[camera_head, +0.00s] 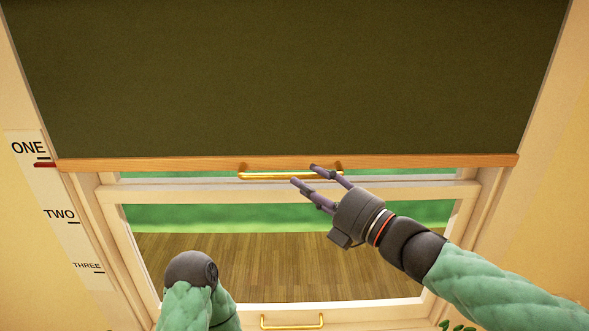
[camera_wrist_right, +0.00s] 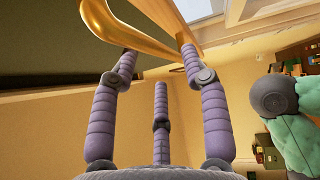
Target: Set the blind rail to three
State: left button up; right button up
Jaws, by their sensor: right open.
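The dark green blind (camera_head: 290,75) hangs across the window. Its wooden rail (camera_head: 420,161) runs level along the bottom edge, with a brass handle (camera_head: 262,176) at its middle. A red pointer (camera_head: 45,165) at the rail's left end stands at the ONE mark on the white scale (camera_head: 60,200). My right gripper (camera_head: 304,174) is open, its fingertips at the right part of the handle. In the right wrist view the brass handle (camera_wrist_right: 118,33) passes close to the fingertips (camera_wrist_right: 158,55); I cannot tell whether they touch. My left gripper is out of view.
TWO (camera_head: 60,214) and THREE (camera_head: 87,266) are marked lower on the scale. The white window frame (camera_head: 450,190) is below the rail, with a second brass handle (camera_head: 292,321) on its lower bar. Part of my left arm (camera_head: 195,290) is in front of the window.

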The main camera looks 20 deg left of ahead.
aim_at(298, 176)
jog(key=shift+p+x, duration=0.55)
jog(key=shift+x, duration=1.75)
jog(key=shift+w+f, duration=0.1)
grip_shut()
